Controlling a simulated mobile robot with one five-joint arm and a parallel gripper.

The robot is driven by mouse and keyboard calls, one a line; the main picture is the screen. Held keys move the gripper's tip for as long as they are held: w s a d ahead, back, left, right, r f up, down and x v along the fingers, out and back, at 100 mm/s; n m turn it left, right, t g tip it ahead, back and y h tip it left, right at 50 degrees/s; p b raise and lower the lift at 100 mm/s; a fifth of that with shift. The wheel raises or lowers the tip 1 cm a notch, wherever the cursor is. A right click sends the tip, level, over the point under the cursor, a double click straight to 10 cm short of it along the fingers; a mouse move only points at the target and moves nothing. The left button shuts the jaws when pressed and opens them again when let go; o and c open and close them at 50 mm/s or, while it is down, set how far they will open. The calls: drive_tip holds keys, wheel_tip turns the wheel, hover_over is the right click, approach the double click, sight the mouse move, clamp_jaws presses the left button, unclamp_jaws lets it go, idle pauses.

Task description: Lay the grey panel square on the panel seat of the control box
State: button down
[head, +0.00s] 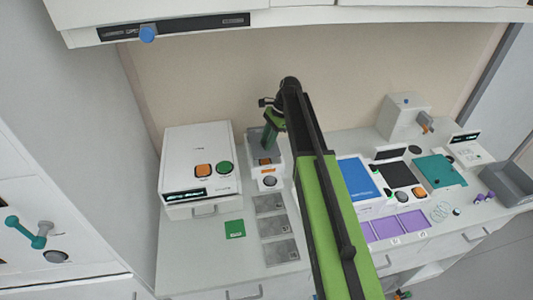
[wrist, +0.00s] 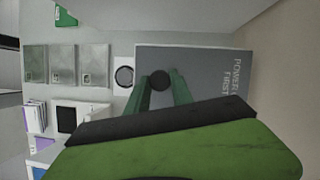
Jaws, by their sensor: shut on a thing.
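The grey panel (wrist: 205,62), with "POWER FIRST" lettering, fills the middle right of the wrist view. My gripper (wrist: 160,79) is shut on the panel's dark round knob, between its two green fingers. In the head view my gripper (head: 269,145) is above the small white control box (head: 269,182). The control box shows an orange part and a round dial on its front. The dial end of the box (wrist: 124,88) shows beside the panel's edge in the wrist view. The panel covers the seat, and I cannot tell whether it touches it.
A larger white box (head: 198,158) with orange and green buttons stands close on the left. Several grey plates (head: 275,226) and a green card (head: 235,229) lie in front. A blue-topped unit (head: 357,179) and purple trays (head: 397,226) are on the right.

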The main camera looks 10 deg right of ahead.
wheel_tip(320, 180, down, 4)
drive_tip(key=b, duration=0.4)
drive_tip(key=shift+f, duration=0.2)
drive_tip(key=shift+r, duration=0.25)
drive_tip(key=shift+f, duration=0.25)
drive_tip(key=c, duration=1.1)
unclamp_jaws()
drive_tip(key=shift+r, duration=0.1)
drive_tip(key=shift+r, duration=0.1)
